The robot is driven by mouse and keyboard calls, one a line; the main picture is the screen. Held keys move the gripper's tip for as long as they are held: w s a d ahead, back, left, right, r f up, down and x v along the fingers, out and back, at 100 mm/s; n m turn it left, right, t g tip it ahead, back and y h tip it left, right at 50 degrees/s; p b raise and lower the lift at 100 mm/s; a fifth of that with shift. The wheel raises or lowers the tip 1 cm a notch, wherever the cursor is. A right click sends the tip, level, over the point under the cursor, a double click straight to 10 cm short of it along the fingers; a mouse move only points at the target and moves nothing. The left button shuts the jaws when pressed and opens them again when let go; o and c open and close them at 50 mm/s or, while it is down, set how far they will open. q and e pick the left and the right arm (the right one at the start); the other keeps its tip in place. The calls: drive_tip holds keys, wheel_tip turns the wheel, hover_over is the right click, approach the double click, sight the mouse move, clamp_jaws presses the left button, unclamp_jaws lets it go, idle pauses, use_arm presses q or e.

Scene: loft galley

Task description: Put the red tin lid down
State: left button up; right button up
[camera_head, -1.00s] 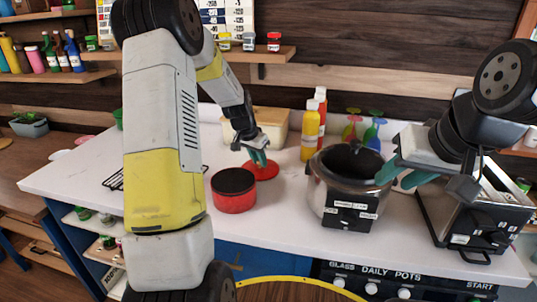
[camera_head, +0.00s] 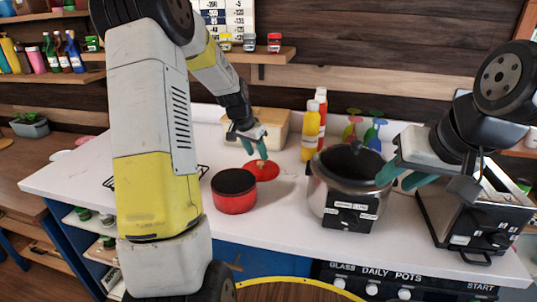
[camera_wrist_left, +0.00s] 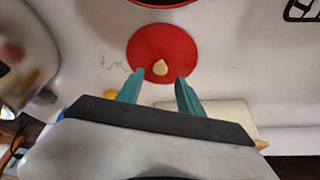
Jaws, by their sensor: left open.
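The red tin lid (camera_head: 262,171) lies flat on the white counter (camera_head: 290,218), behind and to the right of the red tin (camera_head: 234,190). In the left wrist view the lid (camera_wrist_left: 170,45) shows as a red disc with a pale knob (camera_wrist_left: 160,68) in its middle. My left gripper (camera_head: 256,150) is open and empty just above the lid. In the left wrist view its two teal fingers (camera_wrist_left: 157,88) stand apart, with the knob beyond them. My right gripper (camera_head: 392,176) is beside the steel pot, its teal fingers apart.
A steel pot (camera_head: 345,185) with a black front panel stands right of the tin. A yellow bottle (camera_head: 311,130), a red bottle (camera_head: 321,105) and a wooden box (camera_head: 270,128) stand at the back. The counter in front of the lid is clear.

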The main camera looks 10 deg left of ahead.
use_arm(q)
drive_tip(key=s+d+r+n, duration=0.2)
drive_tip(key=s+d+r, duration=0.1)
drive_tip(key=s+r, duration=1.2)
drive_tip(key=s+d+r+n+t, duration=0.1)
drive_tip(key=s+d+n+t, duration=0.1)
drive_tip(key=s, duration=1.4)
drive_tip(key=shift+s+d, duration=0.2)
drive_tip(key=shift+d, duration=0.15)
drive_tip(key=shift+r, duration=0.1)
